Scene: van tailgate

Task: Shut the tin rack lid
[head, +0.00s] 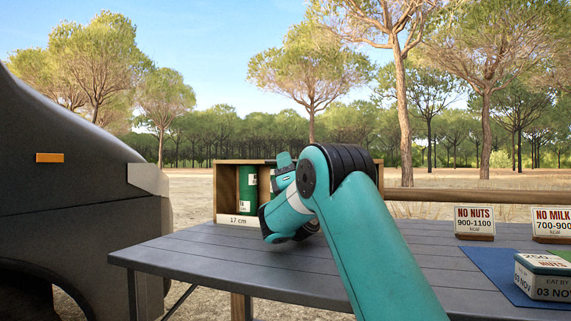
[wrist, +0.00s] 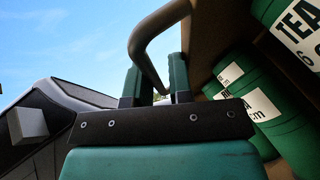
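The tin rack (head: 228,162) is a wooden box at the far edge of the table. Green tins stand in it; one green tin (head: 247,190) shows at its left end, above a "17 cm" label. My gripper (head: 284,160) is in front of the rack, and my arm hides the rack's middle. In the wrist view a bent grey-brown bar handle (wrist: 150,65) comes down between the two fingers of my gripper (wrist: 155,85). The fingers stand apart, with a gap beside the bar; no firm hold shows. I cannot make out the lid's outline or its angle.
Green tins (wrist: 285,120) stand close to the right of my gripper in the wrist view. A dark vehicle (head: 80,200) stands at the left. Signs (head: 474,222), a blue mat (head: 500,268) and a labelled box (head: 545,277) are at the right. The table's left part (head: 190,260) is clear.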

